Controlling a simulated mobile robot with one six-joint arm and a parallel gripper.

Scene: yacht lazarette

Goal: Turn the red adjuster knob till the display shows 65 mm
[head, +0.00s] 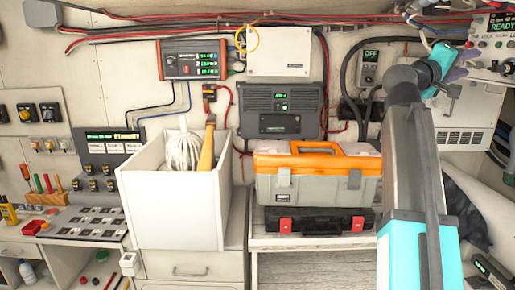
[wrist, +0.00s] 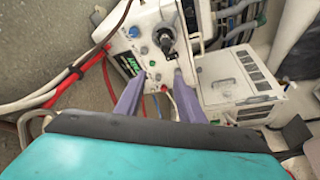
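A white control panel with a small lit display (head: 500,27) is at the top right of the head view. The display reads READY in green, with a smaller line above it that I cannot make out. In the wrist view the panel (wrist: 150,20) is ahead of my gripper (wrist: 158,100), its green-lit display (wrist: 129,65) turned sideways. The purple fingers are apart with nothing between them. A small red knob or button (wrist: 164,88) shows between the fingertips; I cannot tell whether it is the adjuster. No 65 mm reading is legible. My gripper (head: 452,76) also shows in the head view.
A black knob or lever (wrist: 167,40) sticks out of the panel. A white louvred box (head: 466,120) is below it. Red and white cables (wrist: 75,75) run left of the panel. An orange-lidded toolbox (head: 315,175) and a white bin (head: 172,205) stand further left.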

